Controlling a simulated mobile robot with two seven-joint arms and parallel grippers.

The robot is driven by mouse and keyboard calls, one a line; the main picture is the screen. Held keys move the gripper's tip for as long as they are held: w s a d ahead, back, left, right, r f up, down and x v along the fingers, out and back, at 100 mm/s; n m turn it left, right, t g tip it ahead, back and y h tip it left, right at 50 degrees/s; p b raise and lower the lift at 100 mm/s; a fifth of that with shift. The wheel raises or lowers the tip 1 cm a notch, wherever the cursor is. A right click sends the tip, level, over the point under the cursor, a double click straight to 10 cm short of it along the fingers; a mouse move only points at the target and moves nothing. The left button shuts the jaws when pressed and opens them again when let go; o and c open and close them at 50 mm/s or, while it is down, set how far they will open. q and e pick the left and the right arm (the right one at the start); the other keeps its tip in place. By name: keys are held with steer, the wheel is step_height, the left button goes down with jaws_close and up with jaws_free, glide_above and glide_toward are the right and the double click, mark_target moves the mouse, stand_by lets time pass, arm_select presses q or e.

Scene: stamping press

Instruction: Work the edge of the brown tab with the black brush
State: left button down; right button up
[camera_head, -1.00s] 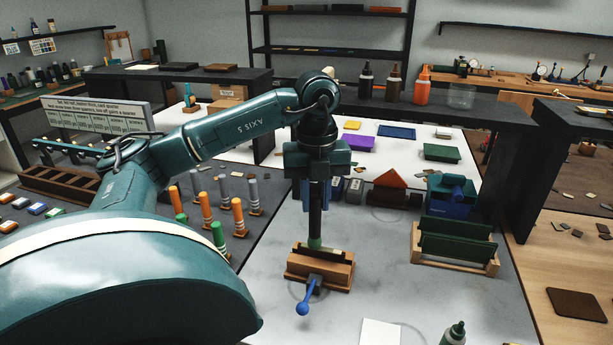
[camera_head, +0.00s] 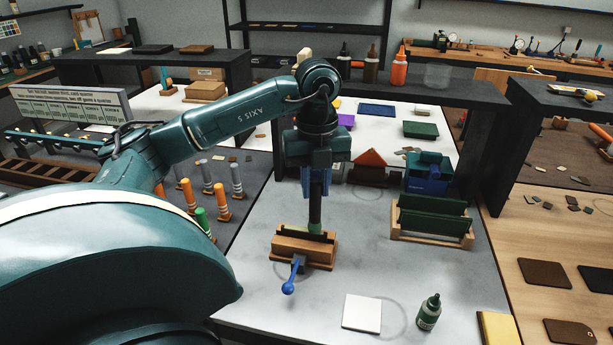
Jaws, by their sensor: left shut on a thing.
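My left gripper (camera_head: 315,192) points down over the grey worktop, its blue fingers shut on the black brush (camera_head: 316,212). That end is at the top of a wooden clamp (camera_head: 290,252) with dark jaws and a blue lever handle (camera_head: 291,278). The brown tab cannot be made out clearly; the brush end and the jaws cover that spot, and I cannot tell whether they touch. My right gripper is not in view.
A wooden rack with green panels (camera_head: 432,222) stands right of the clamp. A white square (camera_head: 362,313) and a green bottle (camera_head: 429,312) are in front. Orange, green and grey striped handles (camera_head: 208,178) stand on the left. Brown leather pieces (camera_head: 545,272) lie on the right bench.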

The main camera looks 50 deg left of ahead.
arm_select(q)
steer(key=shift+w+d, duration=0.45)
steer(key=shift+d, duration=0.15)
steer(key=shift+r+p, duration=1.25)
steer(key=shift+r, duration=1.3)
